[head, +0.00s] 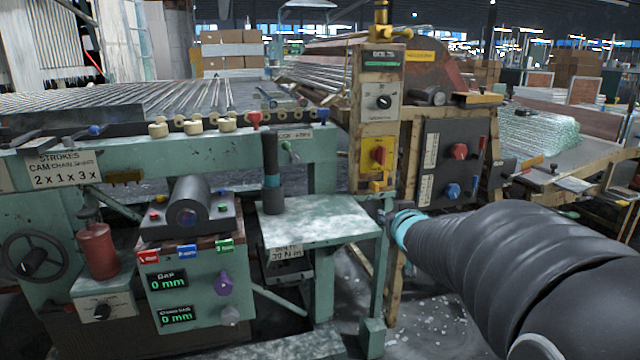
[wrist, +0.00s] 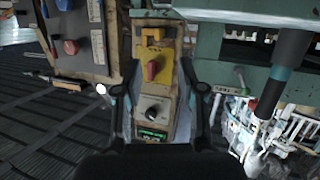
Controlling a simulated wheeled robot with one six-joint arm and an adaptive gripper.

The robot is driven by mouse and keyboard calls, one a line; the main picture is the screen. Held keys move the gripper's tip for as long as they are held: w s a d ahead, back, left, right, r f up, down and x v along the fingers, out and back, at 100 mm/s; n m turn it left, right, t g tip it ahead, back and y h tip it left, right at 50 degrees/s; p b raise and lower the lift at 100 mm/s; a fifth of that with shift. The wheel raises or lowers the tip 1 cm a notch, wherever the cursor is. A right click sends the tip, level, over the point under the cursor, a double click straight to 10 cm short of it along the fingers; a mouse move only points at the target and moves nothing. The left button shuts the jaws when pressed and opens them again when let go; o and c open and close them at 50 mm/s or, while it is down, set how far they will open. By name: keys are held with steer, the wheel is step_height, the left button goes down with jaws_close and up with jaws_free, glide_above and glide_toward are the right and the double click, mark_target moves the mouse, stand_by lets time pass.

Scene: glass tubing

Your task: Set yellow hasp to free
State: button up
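The yellow hasp (head: 380,184) is a small yellow piece at the lower end of the narrow control panel, just below the red knob (head: 378,155) on its yellow plate. In the wrist view, which is upside down, the hasp (wrist: 153,34) lies above the red knob (wrist: 151,69). My gripper (wrist: 161,65) is open and empty, with one dark finger on each side of the panel in that view. The fingertips end short of the hasp in that picture; contact cannot be seen. In the head view my gripper (head: 386,216) is small, below the hasp.
A black selector dial (head: 382,101) and green display sit higher on the panel. A dark box (head: 452,165) with red and blue knobs stands right of it. A pale green table (head: 318,222) with a dark post is to the left.

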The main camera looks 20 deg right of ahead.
mark_target(377, 185)
steer(key=w+d+f+n+t+y, duration=0.2)
steer(key=w+d+t+y, duration=0.2)
steer(key=w+d, duration=0.25)
steer(key=w, duration=0.9)
steer(key=w+a+p, duration=0.1)
steer(key=w, duration=0.4)
steer(key=shift+w+r, duration=0.1)
steer(key=shift+r, duration=0.05)
jaws_close()
